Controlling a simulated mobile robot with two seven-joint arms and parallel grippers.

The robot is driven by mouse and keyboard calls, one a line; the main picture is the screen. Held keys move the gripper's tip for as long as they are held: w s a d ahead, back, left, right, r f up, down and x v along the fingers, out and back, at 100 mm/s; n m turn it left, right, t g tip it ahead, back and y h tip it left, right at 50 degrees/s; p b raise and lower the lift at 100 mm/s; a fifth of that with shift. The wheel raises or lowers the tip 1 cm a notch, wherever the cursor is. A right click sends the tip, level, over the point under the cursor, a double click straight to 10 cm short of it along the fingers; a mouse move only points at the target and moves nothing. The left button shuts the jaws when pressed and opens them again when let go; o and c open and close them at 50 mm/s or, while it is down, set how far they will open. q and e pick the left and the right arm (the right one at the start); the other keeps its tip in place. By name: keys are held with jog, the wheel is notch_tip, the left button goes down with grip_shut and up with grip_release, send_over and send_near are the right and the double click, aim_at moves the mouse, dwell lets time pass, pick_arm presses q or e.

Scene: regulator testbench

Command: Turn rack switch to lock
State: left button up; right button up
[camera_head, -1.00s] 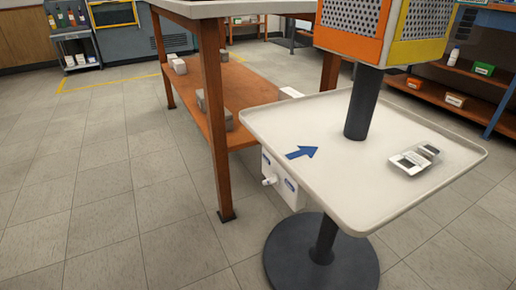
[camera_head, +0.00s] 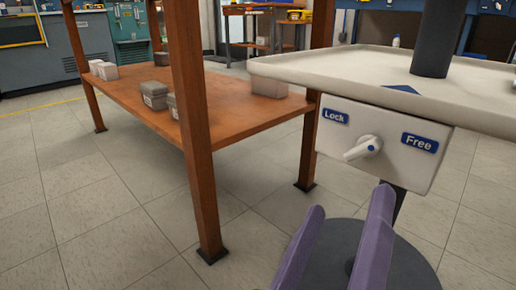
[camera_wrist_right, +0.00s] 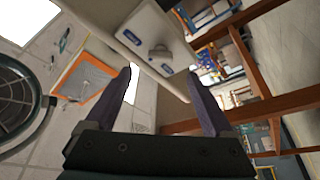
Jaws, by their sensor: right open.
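The rack switch is a grey-white lever knob (camera_head: 364,148) on a white box (camera_head: 396,171) under the tray's front edge. A blue Lock label (camera_head: 335,117) is at its left and a blue Free label (camera_head: 420,142) at its right. The lever's end points left and slightly down. My right gripper (camera_head: 349,200) is open and empty, below and in front of the knob, apart from it. In the right wrist view, the knob (camera_wrist_right: 160,52) shows beyond and between the open fingers (camera_wrist_right: 160,74). My left gripper is not in view.
The white tray (camera_head: 470,98) overhangs the box, with a dark post (camera_head: 437,40) above it. A round dark base (camera_head: 400,265) is on the floor below. A wooden table's leg (camera_head: 195,150) and lower shelf (camera_head: 220,108) with small boxes stand to the left.

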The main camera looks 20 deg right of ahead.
aim_at(361, 158)
jog(key=x, duration=0.7)
jog(key=shift+w, duration=0.1)
jog(key=shift+w+d, duration=0.1)
jog(key=shift+d, duration=0.2)
